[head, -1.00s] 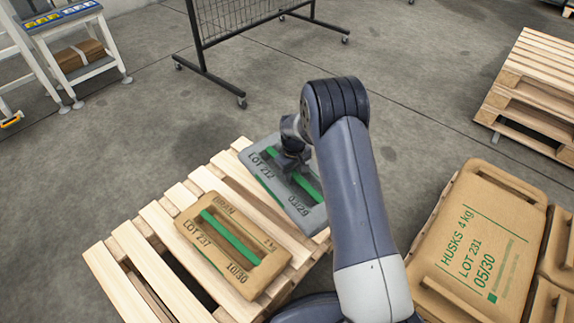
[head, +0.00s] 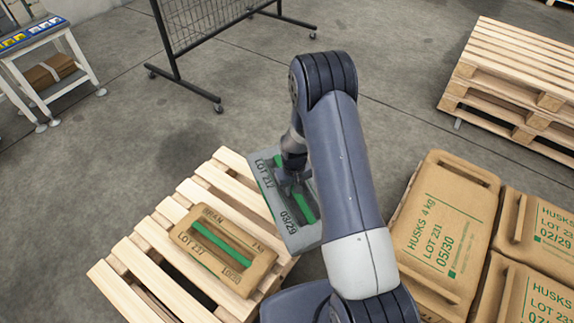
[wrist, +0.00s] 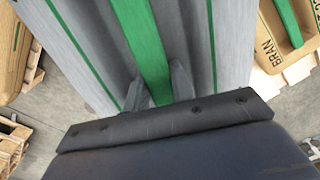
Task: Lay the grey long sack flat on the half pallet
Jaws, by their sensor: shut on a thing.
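The grey long sack (head: 291,230) hangs from my gripper (head: 292,180) over the right edge of the half pallet (head: 233,165). The jaws are shut on the sack's green handle, which fills the middle of the wrist view (wrist: 143,45). In the head view the sack's printed face with its lot number and date shows; my arm hides part of its right side. It appears apart from the slats, but its height above them is hard to tell. A tan bran sack (head: 240,277) with a green handle lies flat on the half pallet, to the left of the grey sack.
Tan husks sacks (head: 430,205) lie on the right, close to my arm. An empty pallet stack (head: 500,70) stands at the back right. A mesh rack (head: 200,40) on castors and a small table (head: 45,45) stand behind. Slats left of and behind the bran sack are bare.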

